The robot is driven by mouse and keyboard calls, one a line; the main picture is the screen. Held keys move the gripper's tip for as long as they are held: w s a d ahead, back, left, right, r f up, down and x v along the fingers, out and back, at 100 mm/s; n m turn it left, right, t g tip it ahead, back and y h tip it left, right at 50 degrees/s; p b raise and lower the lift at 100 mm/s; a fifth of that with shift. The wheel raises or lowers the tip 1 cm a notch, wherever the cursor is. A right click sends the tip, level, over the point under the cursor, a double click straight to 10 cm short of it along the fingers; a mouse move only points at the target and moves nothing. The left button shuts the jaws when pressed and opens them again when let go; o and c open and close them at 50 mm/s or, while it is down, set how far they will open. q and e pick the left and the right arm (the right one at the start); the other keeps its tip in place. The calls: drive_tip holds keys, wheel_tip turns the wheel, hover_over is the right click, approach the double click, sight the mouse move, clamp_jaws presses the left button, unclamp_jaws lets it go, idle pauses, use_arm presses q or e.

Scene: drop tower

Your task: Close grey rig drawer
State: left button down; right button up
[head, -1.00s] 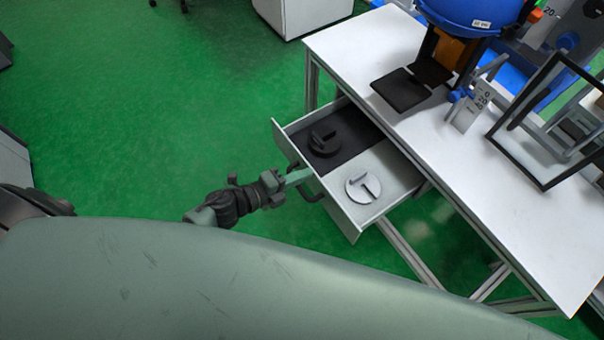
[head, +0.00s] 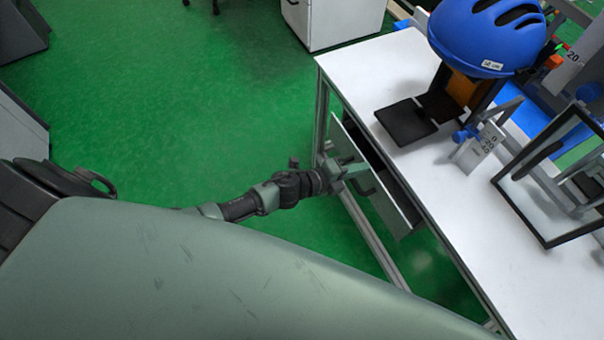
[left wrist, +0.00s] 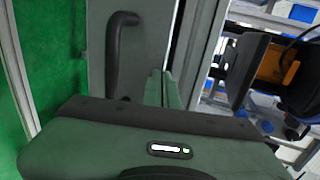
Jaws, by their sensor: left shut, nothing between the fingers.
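The grey rig drawer (head: 402,205) under the white table is open only by a narrow gap in the head view. Its inside shows as a dark strip, and the discs in it are hidden. Its front panel also shows in the left wrist view (left wrist: 146,50), with the dark bar handle (left wrist: 116,50) on it. My left gripper (head: 362,166) is shut and empty at the drawer front, beside the handle. Its fingers (left wrist: 162,88) point at the front panel and seem to touch it; exact contact is hard to tell. My right gripper is not in view.
The white table (head: 460,200) carries a blue helmet (head: 487,35) on a stand, a black plate (head: 405,122) and a dark-framed panel (head: 540,190). A white cabinet (head: 345,20) stands behind. Green floor to the left is free.

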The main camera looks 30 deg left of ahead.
use_arm(q)
drive_tip(key=shift+w+d+r, duration=0.15)
drive_tip(key=shift+w+d, duration=0.45)
drive_tip(key=shift+w, duration=0.25)
drive_tip(key=shift+w+d+r, duration=0.1)
drive_tip(key=shift+w+d, duration=0.5)
drive_tip(key=shift+w, duration=0.2)
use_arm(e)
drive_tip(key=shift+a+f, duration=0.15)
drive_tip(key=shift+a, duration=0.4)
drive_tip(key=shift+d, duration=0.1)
